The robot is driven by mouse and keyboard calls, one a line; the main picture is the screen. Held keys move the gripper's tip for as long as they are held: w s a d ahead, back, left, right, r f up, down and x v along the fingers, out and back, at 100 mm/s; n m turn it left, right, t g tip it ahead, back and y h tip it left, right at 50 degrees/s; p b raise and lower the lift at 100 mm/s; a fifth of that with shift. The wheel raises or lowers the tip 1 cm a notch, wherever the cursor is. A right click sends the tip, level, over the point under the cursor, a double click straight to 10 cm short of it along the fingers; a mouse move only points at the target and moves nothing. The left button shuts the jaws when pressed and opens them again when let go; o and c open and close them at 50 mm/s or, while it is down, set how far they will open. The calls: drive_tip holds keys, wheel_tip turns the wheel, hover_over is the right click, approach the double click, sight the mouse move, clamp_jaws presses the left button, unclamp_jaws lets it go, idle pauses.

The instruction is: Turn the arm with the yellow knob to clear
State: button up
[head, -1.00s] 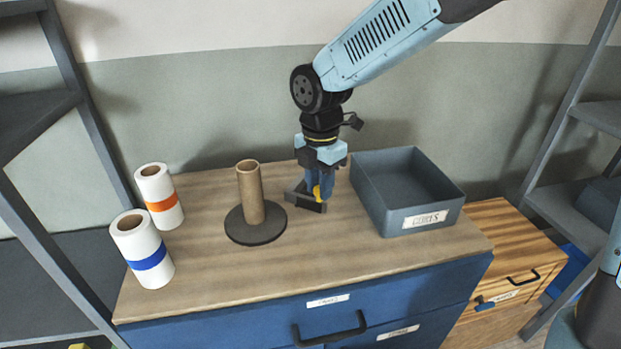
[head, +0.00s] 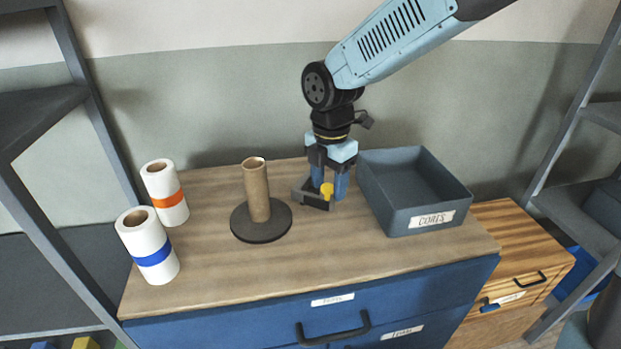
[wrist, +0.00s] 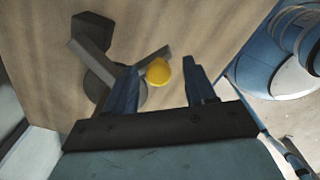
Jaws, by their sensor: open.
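The yellow knob (head: 327,190) stands on one arm of a small dark grey fixture (head: 312,198) on the wooden top, between the cardboard tube stand and the grey bin. In the wrist view the knob (wrist: 158,72) shows at the end of a short grey arm (wrist: 148,58). A second arm (wrist: 92,32) with a blocky end points to the upper left there. My gripper (head: 329,190) is open, with its blue fingers apart on either side of the knob. In the wrist view both fingertips (wrist: 160,68) stand clear of the knob. The fixture's pivot is partly hidden by a finger.
A cardboard tube on a round dark base (head: 258,226) stands left of the fixture. A labelled grey bin (head: 398,222) stands close on the right. Two white rolls, with orange (head: 166,200) and blue (head: 152,256) bands, stand at the left. The front of the top is clear.

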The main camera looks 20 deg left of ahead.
drive_tip(key=shift+r, duration=0.1)
wheel_tip(320, 180, up, 14)
drive_tip(key=shift+f, duration=0.25)
idle(0.5)
